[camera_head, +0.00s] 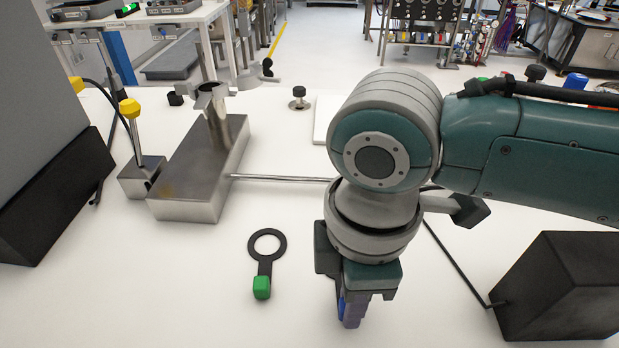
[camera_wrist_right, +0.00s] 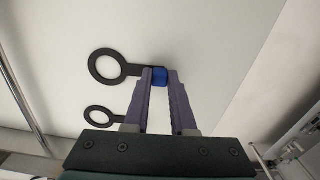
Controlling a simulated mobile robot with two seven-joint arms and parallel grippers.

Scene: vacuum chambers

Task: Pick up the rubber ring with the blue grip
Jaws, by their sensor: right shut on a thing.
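The rubber ring with the blue grip shows in the right wrist view: a flat black ring (camera_wrist_right: 117,66) with a short neck ending in a blue block (camera_wrist_right: 160,76). My right gripper (camera_wrist_right: 159,74) is shut on the blue grip, with a purple finger on either side. In the head view my right gripper (camera_head: 351,318) points down at the table right of centre, and the held ring is hidden there. I cannot tell whether it touches the table. A black ring with a green grip (camera_head: 262,287) lies flat on the white table to its left. My left gripper is out of view.
A steel block (camera_head: 190,193) with a thin metal rod (camera_head: 280,178) stands at the left on the white table (camera_head: 180,290). A black box (camera_head: 560,285) with a cable is at the right. The front left of the table is clear.

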